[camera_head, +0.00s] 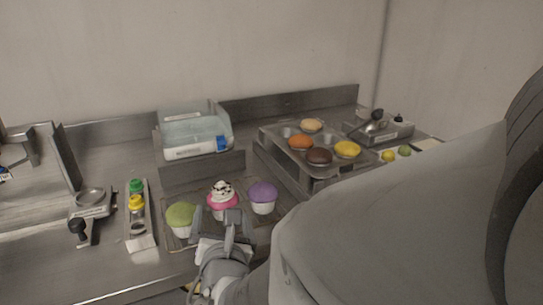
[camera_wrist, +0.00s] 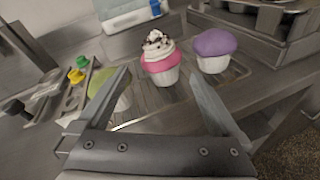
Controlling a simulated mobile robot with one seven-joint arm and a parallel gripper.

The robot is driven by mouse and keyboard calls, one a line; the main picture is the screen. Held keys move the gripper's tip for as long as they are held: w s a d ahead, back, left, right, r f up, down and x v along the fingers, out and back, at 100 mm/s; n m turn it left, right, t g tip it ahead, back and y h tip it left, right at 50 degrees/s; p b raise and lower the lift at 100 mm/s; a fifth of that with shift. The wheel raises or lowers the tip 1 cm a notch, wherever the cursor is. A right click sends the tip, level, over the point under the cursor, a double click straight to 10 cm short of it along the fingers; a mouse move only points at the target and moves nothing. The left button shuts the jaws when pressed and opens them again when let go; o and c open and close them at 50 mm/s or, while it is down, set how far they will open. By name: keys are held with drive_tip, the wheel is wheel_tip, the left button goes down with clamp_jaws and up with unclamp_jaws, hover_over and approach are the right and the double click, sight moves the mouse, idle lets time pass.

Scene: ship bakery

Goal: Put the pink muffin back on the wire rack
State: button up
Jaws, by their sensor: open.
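The pink muffin (camera_head: 222,202) has white swirled frosting with dark bits and a white cup. It stands upright on the wire rack (camera_head: 172,243), between a green muffin (camera_head: 181,217) on the left and a purple muffin (camera_head: 263,196) on the right. It also shows in the wrist view (camera_wrist: 161,62), beyond the fingertips and roughly centred between them. My gripper (camera_head: 236,219) is open and empty, in front of the pink muffin and apart from it in the wrist view. One finger partly covers the green muffin (camera_wrist: 104,88) there.
A muffin tin (camera_head: 328,171) with several muffins stands to the right. A clear bin (camera_head: 193,137) is behind the rack. A narrow tray (camera_head: 141,240) with green- and yellow-capped bottles and a scale-like device (camera_head: 90,204) are to the left. The counter's front edge is near my gripper.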

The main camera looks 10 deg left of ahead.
drive_tip(key=shift+s+d+b, duration=0.2)
drive_tip(key=shift+s+b, duration=0.4)
drive_tip(key=shift+b, duration=0.1)
drive_tip(key=d+r+m+g+h+b, duration=0.15)
drive_tip(key=d+m+g+h, duration=0.25)
drive_tip(key=d+m+h, duration=1.1)
drive_tip(key=s+d+f+m+g+y, duration=0.1)
drive_tip(key=s+d+m+g+y, duration=0.15)
drive_tip(key=d+m, duration=0.4)
drive_tip(key=s+d+f+m+g+y, duration=0.2)
drive_tip(key=s+d+m, duration=0.15)
drive_tip(key=d, duration=0.55)
drive_tip(key=s+a+r+m+y, duration=0.1)
drive_tip(key=s+a+m+y, duration=0.1)
drive_tip(key=s+m+y, duration=0.4)
drive_tip(key=shift+s+r+m+g, duration=0.2)
drive_tip(key=shift+m+g, duration=0.25)
drive_tip(key=shift+m, duration=1.85)
drive_tip(key=shift+a, duration=0.1)
